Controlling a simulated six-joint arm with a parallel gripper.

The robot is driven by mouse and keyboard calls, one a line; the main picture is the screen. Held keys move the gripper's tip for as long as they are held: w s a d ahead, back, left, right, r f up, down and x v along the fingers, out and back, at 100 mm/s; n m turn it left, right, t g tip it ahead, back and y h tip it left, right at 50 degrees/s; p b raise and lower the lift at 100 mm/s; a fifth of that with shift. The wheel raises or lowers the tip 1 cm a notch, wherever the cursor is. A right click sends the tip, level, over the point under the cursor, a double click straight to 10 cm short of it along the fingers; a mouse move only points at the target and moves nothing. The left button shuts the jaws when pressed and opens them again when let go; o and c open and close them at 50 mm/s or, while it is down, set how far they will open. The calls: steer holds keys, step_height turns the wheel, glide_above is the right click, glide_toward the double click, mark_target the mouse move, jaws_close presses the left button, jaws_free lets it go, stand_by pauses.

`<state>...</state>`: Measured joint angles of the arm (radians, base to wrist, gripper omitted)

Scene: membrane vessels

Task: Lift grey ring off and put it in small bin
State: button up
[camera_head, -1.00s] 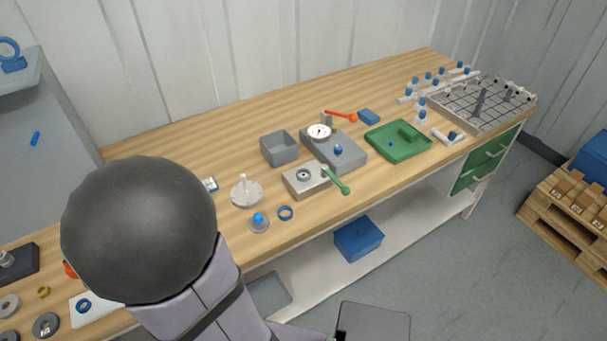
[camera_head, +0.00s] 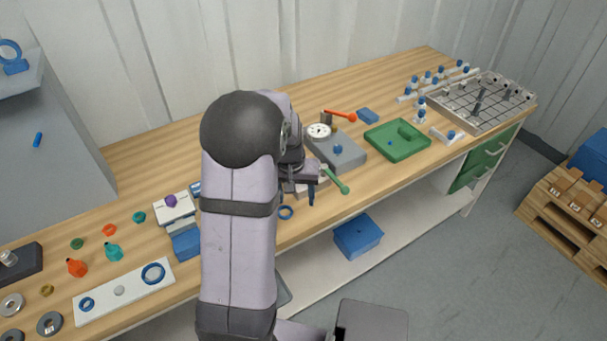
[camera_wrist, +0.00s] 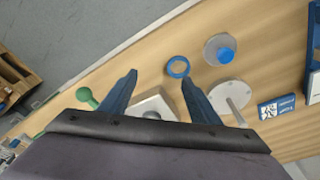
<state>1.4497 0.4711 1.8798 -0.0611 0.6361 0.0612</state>
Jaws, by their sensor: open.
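The grey ring (camera_wrist: 151,115) sits on a silver block (camera_wrist: 160,103), low in the wrist view between my fingers and partly cut off by the gripper body. In the head view my gripper (camera_head: 300,190) is over the block's area and hides the ring. In the wrist view my gripper (camera_wrist: 160,78) is open, with its two blue fingers apart and nothing between the tips. I cannot tell the exact height above the block. The small grey bin is hidden behind my arm in the head view and does not show in the wrist view.
A green-handled lever (camera_head: 336,181) is right of the block. A blue ring (camera_wrist: 178,67), a clear disc with blue knob (camera_wrist: 220,50) and a pale disc with post (camera_wrist: 230,98) lie nearby. A grey plate with a dial (camera_head: 340,152) and green tray (camera_head: 398,140) stand further right.

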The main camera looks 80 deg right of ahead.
steer(key=d+r+m+h, duration=0.1)
steer(key=d+r+h, duration=0.2)
steer(key=d+r, duration=0.35)
steer(key=shift+w+d+r+p+x, duration=0.15)
steer(key=shift+p+x, duration=0.45)
steer(key=shift+x, duration=0.9)
steer(key=shift+w+d+p+x, duration=0.2)
steer(key=shift+p+x, duration=0.4)
steer(key=shift+x, duration=0.9)
steer(key=shift+w+d+r+p+x, duration=0.15)
steer(key=shift+p+x, duration=0.45)
steer(key=shift+x, duration=0.9)
steer(key=shift+f, duration=0.1)
steer(key=c, duration=1.1)
